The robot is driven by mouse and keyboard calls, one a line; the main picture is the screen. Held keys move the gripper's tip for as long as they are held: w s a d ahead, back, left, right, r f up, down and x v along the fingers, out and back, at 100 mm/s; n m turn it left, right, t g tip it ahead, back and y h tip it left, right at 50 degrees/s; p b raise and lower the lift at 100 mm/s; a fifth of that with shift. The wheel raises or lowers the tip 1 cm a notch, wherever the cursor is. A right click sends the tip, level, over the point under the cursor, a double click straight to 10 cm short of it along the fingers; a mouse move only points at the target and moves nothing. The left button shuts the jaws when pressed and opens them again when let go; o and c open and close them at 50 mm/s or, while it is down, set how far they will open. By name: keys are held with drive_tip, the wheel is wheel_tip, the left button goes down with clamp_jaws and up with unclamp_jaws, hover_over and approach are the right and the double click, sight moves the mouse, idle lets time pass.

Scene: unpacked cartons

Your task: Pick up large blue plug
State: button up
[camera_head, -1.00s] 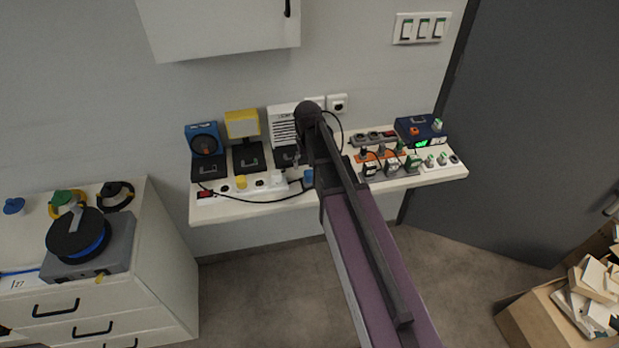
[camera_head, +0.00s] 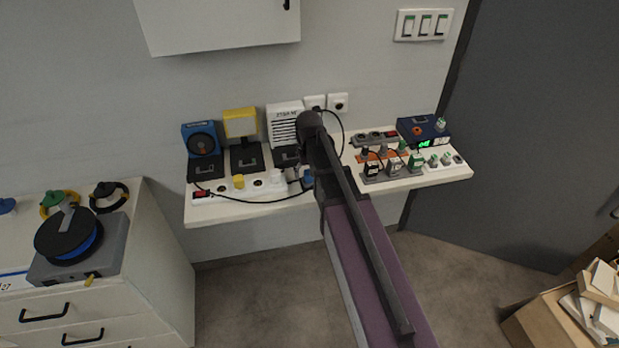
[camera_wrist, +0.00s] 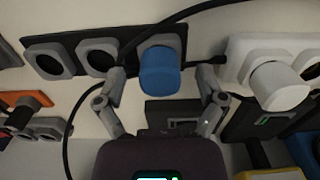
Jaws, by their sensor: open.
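The large blue plug (camera_wrist: 160,72) sits in a grey socket at the right end of a dark socket strip (camera_wrist: 42,62) in the wrist view. In the head view a bit of the blue plug (camera_head: 308,178) shows just left of my arm. My gripper (camera_wrist: 162,80) is open, with one finger on each side of the plug. Narrow gaps seem to remain between the fingers and the plug; I cannot tell whether either touches. In the head view my arm hides the gripper.
A white socket strip with a white plug (camera_wrist: 280,86) is close to the right finger. A black cable (camera_wrist: 75,125) loops past the left finger. The shelf (camera_head: 440,178) is crowded with plugs and lamps. A drawer cabinet (camera_head: 165,260) stands left, an open carton (camera_head: 545,325) right.

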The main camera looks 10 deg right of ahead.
idle(0.3)
clamp_jaws()
drive_tip(key=shift+r, duration=0.2)
wheel_tip(320, 180, up, 4)
drive_tip(key=p, duration=0.4)
drive_tip(key=shift+s+f, duration=0.1)
drive_tip(key=shift+f, duration=0.05)
drive_tip(key=s+a+p, duration=0.1)
drive_tip(key=s+a, duration=0.2)
drive_tip(key=s, duration=1.2)
drive_tip(key=shift+s+a+r, duration=0.2)
drive_tip(key=shift+s+r, duration=0.05)
drive_tip(key=shift+r, duration=0.2)
